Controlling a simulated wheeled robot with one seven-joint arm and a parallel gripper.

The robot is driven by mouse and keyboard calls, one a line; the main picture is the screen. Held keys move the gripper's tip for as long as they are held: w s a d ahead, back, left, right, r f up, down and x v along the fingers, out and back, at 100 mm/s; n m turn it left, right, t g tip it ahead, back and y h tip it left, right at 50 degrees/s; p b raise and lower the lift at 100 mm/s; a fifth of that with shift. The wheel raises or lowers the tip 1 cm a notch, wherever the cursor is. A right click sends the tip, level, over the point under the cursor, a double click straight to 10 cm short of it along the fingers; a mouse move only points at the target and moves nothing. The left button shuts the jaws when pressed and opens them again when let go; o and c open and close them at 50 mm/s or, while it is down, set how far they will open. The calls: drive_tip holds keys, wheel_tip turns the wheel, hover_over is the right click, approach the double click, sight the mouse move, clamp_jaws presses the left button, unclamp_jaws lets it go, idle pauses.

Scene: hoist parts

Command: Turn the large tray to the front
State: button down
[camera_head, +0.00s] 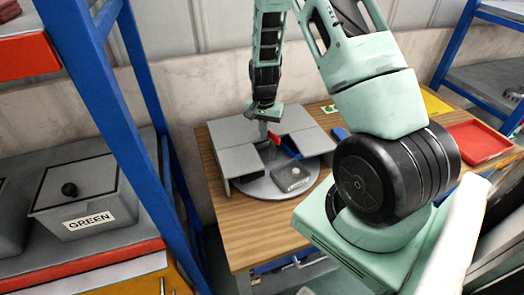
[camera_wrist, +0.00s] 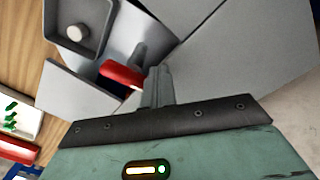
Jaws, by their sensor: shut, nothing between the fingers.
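My gripper (camera_wrist: 155,88) points down among the panels near the turntable's middle, shut and empty. It also shows in the head view (camera_head: 264,134). A red part (camera_wrist: 122,75) is right beside the fingers; I cannot tell whether they touch.
A blue part (camera_head: 290,146) lies between the panels. A red tray (camera_head: 478,141) is on the table at right. The table's front left is clear.

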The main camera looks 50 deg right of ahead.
drive_tip(key=shift+d+m, duration=0.2)
drive_tip(key=shift+m, duration=0.5)
drive_tip(key=shift+w+a, duration=0.2)
drive_tip(key=shift+a, duration=0.2)
drive_tip(key=shift+r+p, duration=2.25)
drive_tip(key=shift+r, duration=0.75)
